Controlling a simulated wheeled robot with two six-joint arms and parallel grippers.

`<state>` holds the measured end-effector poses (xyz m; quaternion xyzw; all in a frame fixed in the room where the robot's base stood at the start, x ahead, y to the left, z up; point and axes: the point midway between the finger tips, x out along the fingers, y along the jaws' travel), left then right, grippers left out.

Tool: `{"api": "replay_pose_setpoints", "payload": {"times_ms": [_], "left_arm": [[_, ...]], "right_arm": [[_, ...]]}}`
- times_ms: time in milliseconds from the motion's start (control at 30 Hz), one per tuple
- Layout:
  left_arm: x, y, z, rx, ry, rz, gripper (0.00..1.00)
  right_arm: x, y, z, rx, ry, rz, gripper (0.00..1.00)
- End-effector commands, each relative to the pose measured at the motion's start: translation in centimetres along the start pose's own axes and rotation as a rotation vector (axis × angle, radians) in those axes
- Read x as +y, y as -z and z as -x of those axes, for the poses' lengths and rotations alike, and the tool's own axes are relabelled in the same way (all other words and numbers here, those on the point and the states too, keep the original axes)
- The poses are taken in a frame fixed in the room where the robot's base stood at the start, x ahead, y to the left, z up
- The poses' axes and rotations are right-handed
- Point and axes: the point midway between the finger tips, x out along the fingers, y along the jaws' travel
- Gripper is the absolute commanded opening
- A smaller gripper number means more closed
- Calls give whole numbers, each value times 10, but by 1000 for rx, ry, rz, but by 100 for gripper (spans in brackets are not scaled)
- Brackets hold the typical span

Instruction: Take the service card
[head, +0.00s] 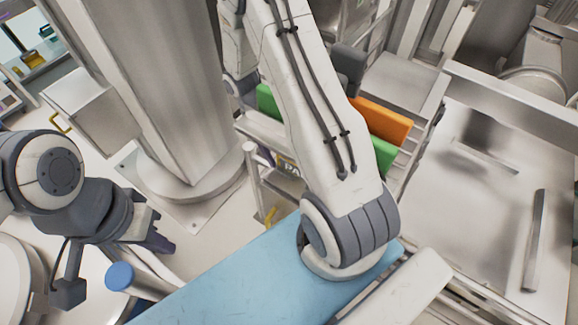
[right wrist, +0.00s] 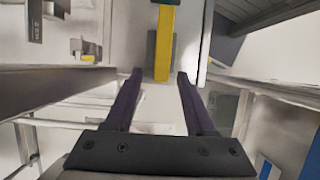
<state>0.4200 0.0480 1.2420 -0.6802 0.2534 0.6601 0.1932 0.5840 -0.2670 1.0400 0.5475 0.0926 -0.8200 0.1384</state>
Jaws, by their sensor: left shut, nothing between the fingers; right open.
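I cannot clearly tell which thing is the service card. In the right wrist view a narrow yellow strip (right wrist: 164,40) stands upright against a pale panel, with a dark grey piece behind it. My right gripper (right wrist: 160,76) is open, with its two dark purple fingers apart and the strip's lower end showing between their tips. I cannot tell whether the strip lies between the fingers or beyond them. In the head view the right gripper's fingers do not show. My left gripper (head: 160,240) is shut and empty at the lower left of the head view.
A cart holds green (head: 385,157) and orange (head: 381,120) panels behind my right arm. A large metal column (head: 165,90) stands left of it. A light blue surface (head: 235,280) is in front. A steel counter (head: 480,200) is at right. Metal rails flank the right gripper.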

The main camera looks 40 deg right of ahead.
Motion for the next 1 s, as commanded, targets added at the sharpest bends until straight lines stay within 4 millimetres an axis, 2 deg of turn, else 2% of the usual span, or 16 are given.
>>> {"api": "replay_pose_setpoints", "payload": {"times_ms": [100, 400, 533, 567, 1000], "left_arm": [[-1, -1, -12, 0, 0, 1, 0], [-1, -1, -11, 0, 0, 2, 0], [-1, -1, -11, 0, 0, 2, 0], [-1, -1, -11, 0, 0, 2, 0], [0, 0, -7, 0, 0, 2, 0]], "right_arm": [[0, 0, -13, 1, 0, 1, 55], [0, -2, -13, 1, 0, 1, 55], [0, -1, -13, 1, 0, 1, 5], [0, -1, -13, 1, 0, 1, 0], [0, -2, -10, 1, -1, 1, 0]]}}
